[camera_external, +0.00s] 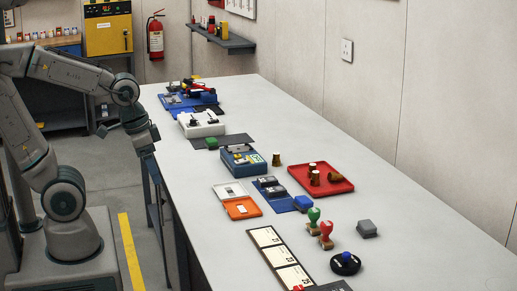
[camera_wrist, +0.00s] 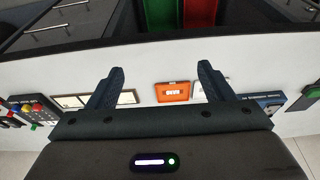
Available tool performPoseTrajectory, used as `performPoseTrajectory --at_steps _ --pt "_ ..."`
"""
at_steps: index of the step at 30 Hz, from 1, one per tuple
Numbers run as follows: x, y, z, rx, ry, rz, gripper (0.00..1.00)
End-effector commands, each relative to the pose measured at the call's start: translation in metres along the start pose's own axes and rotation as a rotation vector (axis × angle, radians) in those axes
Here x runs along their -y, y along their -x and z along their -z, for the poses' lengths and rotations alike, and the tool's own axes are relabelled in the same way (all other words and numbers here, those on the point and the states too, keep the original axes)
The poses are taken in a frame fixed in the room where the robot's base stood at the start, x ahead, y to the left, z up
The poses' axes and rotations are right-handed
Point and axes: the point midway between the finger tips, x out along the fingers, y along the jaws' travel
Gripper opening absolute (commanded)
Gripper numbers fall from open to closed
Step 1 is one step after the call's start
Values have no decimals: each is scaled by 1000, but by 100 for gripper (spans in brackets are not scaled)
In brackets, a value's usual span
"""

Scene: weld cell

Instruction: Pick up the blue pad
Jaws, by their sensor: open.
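A small blue pad (camera_external: 303,203) lies on the long pale table in the outside view, at the right end of a flat blue mat (camera_external: 281,200) and left of the green-handled stamp (camera_external: 313,217). I cannot make the pad out surely in the wrist view. My gripper (camera_wrist: 160,68) is open, with its two dark fingers apart and nothing between them. In the outside view my arm holds it beside the table's left edge, well away from the pad.
An orange tin (camera_external: 242,208) shows open left of the mat, and in the wrist view (camera_wrist: 172,91). A red tray (camera_external: 320,178) with brown pieces stands behind the pad. A red-handled stamp (camera_external: 326,235) and a grey block (camera_external: 367,229) are to its right.

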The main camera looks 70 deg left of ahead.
Motion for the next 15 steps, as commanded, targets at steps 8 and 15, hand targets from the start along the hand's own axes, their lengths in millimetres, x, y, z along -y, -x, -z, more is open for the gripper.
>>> performPoseTrajectory --at_steps 8,15 --pt "0 3 16 -4 3 -3 75" --pt "-2 4 102 -29 36 -8 75"
